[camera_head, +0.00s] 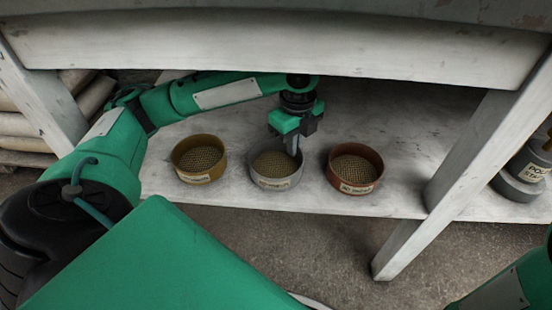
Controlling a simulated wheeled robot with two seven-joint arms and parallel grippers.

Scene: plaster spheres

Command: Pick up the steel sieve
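The steel sieve (276,184) is the grey, round one in the middle of a row of three, upright on the low shelf, with a label on its front. A brass sieve (199,177) stands to its left and a copper-brown sieve (355,186) to its right. My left gripper (294,151) points down at the back right part of the steel sieve's rim. Its fingers overlap the rim in the picture. I cannot tell whether they touch it or how far apart they are. My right gripper is out of view.
The shelf (400,202) lies under a table apron (280,50), with a slanted leg (480,140) at right and another (35,95) at left. Grey round weights or tins (527,172) stand beyond the right leg. Bare shelf surface lies behind the sieves.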

